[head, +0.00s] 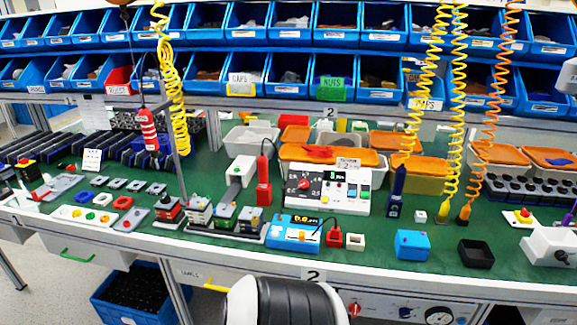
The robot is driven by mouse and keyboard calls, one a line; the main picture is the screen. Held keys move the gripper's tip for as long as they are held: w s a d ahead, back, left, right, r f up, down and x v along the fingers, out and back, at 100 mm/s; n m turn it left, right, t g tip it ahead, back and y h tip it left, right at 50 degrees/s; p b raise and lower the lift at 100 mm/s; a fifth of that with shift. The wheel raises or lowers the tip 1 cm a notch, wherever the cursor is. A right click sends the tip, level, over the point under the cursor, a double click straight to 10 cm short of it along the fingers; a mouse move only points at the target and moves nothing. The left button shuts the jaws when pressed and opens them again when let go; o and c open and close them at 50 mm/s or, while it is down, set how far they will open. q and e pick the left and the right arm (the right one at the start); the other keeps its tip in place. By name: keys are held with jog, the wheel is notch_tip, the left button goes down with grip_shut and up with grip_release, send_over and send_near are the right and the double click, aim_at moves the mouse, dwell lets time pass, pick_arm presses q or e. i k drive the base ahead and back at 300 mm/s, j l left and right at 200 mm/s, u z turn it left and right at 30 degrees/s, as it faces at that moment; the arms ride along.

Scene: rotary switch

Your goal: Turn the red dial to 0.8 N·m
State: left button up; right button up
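A white control box (328,201) stands on the green bench mat near the middle. I cannot read the dial's setting. A red knob (354,310) also shows on a panel below the bench edge, beside a round gauge (438,316). I cannot make out either of my grippers in this view.
A blue device with a lit display (297,231) sits in front of the control box. A red handheld tool (263,182) stands to its left and a dark blue one (396,192) to its right. Coiled yellow hoses (172,95) hang above. Blue bins (247,72) line the back.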

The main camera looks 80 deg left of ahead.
aim_at(304, 183)
jog(key=u, duration=2.4)
jog(key=i+l, duration=0.1)
jog(key=l, duration=0.1)
